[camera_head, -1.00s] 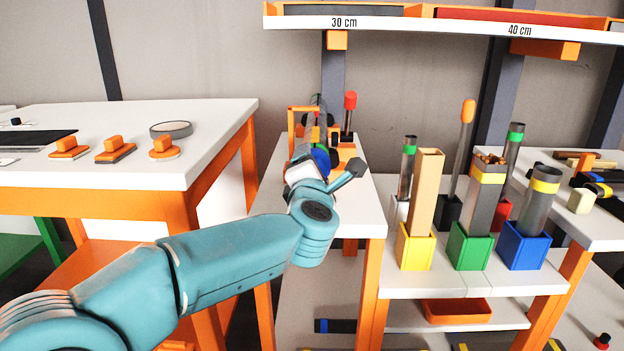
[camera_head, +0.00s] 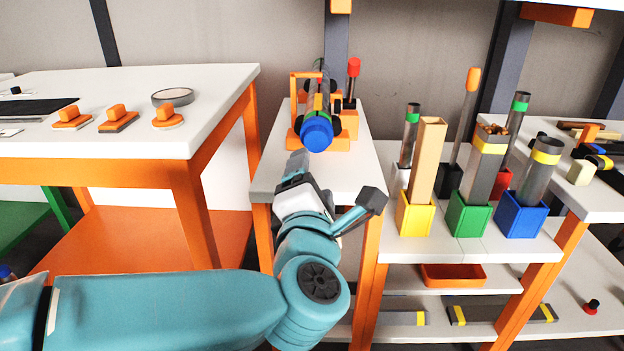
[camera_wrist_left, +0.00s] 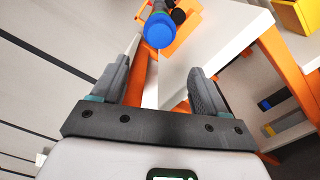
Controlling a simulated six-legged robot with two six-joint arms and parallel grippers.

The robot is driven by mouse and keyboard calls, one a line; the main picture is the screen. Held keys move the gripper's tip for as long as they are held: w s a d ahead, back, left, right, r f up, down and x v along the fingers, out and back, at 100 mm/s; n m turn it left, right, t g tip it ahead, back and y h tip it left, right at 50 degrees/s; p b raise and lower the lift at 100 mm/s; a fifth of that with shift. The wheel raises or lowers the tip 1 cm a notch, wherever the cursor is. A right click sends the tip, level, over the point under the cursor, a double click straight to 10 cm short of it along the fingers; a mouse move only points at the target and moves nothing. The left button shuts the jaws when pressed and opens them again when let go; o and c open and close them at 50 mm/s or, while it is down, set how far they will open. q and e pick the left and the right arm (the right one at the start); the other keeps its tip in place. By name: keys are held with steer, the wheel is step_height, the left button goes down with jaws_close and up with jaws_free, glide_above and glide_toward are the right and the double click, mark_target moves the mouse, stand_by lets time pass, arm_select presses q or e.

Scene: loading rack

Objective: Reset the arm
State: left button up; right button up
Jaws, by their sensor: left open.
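My left arm comes in from the left in the head view. Its gripper (camera_head: 298,165) is over the front part of the narrow white table (camera_head: 352,165), in front of a cylinder with a blue end cap (camera_head: 317,134). In the left wrist view the two fingers of the left gripper (camera_wrist_left: 158,85) stand wide apart with nothing between them. The blue cap (camera_wrist_left: 159,31) is beyond the fingertips there, apart from them. My right gripper is in neither view.
A white-topped orange table (camera_head: 215,105) with orange-handled pieces stands at the left. At the right, yellow (camera_head: 415,217), green (camera_head: 468,217) and blue (camera_head: 521,217) holders carry upright pieces. An orange tray (camera_head: 453,275) sits below them.

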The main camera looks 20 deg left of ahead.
arm_select(q)
steer(key=w+d+f+m+g+h, duration=0.15)
steer(key=f+m, duration=0.25)
steer(key=f, duration=0.4)
steer(key=w+f+m+g+h, duration=0.1)
steer(key=w+f+m+h, duration=0.2)
steer(key=f, duration=0.5)
steer(key=s+f+m+g+h, duration=0.15)
steer(key=f+m, duration=0.35)
steer(key=f, duration=0.5)
steer(key=s+f+m+g, duration=0.2)
steer(key=f+m+g, duration=0.15)
steer(key=f, duration=0.65)
steer(key=s+f+m+g+h, duration=0.3)
steer(key=s+f+m+g, duration=0.6)
steer(key=s+f, duration=1.1)
step_height(320, 180, up, 34)
steer(key=s+d+p, duration=0.1)
steer(key=s+p, duration=0.1)
steer(key=p, duration=3.2)
steer(key=shift+s+d+r, duration=0.15)
steer(key=shift+s+r, duration=0.05)
steer(key=shift+r, duration=0.05)
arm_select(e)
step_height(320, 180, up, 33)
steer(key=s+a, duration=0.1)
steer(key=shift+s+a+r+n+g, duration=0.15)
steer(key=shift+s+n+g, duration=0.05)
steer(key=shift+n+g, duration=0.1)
